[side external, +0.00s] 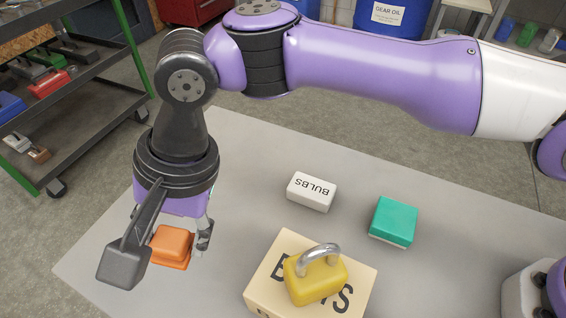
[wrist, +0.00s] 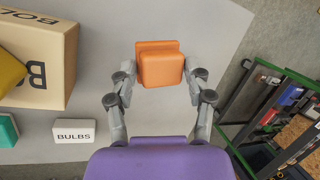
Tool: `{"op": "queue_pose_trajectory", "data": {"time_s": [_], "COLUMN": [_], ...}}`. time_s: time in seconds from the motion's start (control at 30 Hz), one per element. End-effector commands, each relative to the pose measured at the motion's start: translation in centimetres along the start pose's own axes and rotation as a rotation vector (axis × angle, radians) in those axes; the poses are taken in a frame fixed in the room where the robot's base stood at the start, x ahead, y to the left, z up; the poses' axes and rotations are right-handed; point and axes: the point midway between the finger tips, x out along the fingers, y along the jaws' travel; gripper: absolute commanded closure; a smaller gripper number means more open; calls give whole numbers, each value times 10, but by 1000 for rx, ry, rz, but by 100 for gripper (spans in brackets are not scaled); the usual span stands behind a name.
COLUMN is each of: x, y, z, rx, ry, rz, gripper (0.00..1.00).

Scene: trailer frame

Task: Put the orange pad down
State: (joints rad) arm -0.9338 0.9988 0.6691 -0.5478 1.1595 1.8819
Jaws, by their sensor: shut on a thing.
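The orange pad (side external: 172,244) is a small stepped block at the left of the side external view. It also shows at the top middle of the wrist view (wrist: 160,65). My gripper (wrist: 160,82) is shut on the pad, with a finger against its left and right sides. In the side external view my gripper (side external: 188,240) points down over the left part of the grey table (side external: 250,165). The dark wrist camera part hides some of the view beside the pad. I cannot tell whether the pad's underside touches the table.
A bolts box (side external: 268,275) carries a yellow padlock (side external: 315,278) to the right of the pad. A shelf rack (side external: 100,105) stands beyond the table's left edge. Table around the pad is bare.

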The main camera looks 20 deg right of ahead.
Motion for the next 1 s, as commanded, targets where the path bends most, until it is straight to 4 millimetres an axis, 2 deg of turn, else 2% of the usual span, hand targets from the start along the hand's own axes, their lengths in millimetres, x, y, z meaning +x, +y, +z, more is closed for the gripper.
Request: {"op": "queue_pose_trajectory", "data": {"time_s": [0.13,0.23,0.43,0.63,0.77,1.0], "x": [-12,-20,-34,-37,-25,4], "y": [-1,4,27,43,44,43], "z": [5,6,-5,-20,-48,-112], "rx": [84,223,495,610,622,619], "ry": [29,72,156,191,195,193], "rz": [-13,-36,-78,-95,-94,-95], "gripper": [76,76,76,76,76,76]}}
